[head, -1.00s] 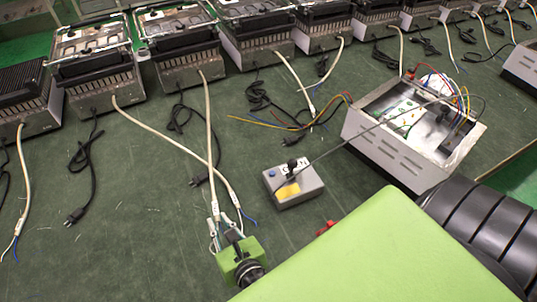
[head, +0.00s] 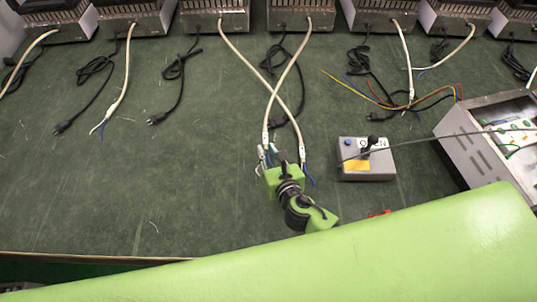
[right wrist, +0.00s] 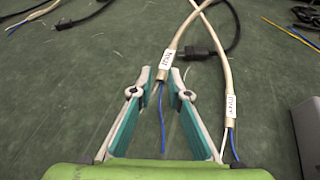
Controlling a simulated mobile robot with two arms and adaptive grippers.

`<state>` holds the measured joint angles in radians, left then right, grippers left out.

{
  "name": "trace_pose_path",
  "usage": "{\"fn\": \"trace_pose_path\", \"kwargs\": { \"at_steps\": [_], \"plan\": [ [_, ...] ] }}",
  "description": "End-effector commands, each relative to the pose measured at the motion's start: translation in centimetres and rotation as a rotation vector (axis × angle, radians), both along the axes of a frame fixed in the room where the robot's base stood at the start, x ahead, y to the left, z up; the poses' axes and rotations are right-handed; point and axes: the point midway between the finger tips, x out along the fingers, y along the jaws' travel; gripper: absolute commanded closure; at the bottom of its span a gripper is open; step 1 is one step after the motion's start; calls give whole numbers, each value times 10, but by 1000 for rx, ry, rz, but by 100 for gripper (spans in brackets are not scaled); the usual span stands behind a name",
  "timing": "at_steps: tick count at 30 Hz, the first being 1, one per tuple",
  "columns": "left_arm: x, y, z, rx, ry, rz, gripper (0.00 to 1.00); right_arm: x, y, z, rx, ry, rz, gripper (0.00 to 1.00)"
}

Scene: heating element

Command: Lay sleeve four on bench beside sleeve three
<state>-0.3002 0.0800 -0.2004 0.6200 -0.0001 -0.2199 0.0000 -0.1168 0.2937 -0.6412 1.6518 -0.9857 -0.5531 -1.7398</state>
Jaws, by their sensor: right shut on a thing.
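My right gripper (head: 270,158) is low over the green bench (head: 190,210), its fingers closed around a white sleeved cable end (head: 266,138). In the right wrist view my right gripper (right wrist: 163,82) has its fingertips at the labelled sleeve (right wrist: 168,60), with a blue wire hanging between the fingers. A second labelled sleeve (right wrist: 231,105) lies just right of the fingers, apart from the held one; it also shows in the head view (head: 303,152). The two cables cross farther back. The label lettering is too small to read surely. My left gripper is not in view.
A grey box with a blue button and yellow label (head: 367,160) stands right of the gripper. An open metal housing (head: 490,140) with wires is at the right. Heaters (head: 215,18) line the back. Several black plugs and cables lie left; the front left bench is clear.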

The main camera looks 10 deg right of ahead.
Motion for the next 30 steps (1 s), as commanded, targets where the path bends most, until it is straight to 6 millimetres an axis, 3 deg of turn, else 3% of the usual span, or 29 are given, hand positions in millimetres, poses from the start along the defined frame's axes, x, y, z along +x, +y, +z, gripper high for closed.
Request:
{"fn": "trace_pose_path", "kwargs": {
  "at_steps": [3,10,15,28,29,30],
  "plan": [
    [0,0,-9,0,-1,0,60,15,-3,-18,0,-3,-1,98],
    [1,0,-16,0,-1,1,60,28,-7,-34,0,-3,-2,98],
    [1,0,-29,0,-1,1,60,27,-6,-61,0,-1,-1,98],
    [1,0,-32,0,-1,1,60,27,-7,-66,-1,-1,0,98],
    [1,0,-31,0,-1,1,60,27,-6,-65,-1,-1,0,76],
    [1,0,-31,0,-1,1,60,27,-7,-65,0,-1,0,76]
  ]
}}
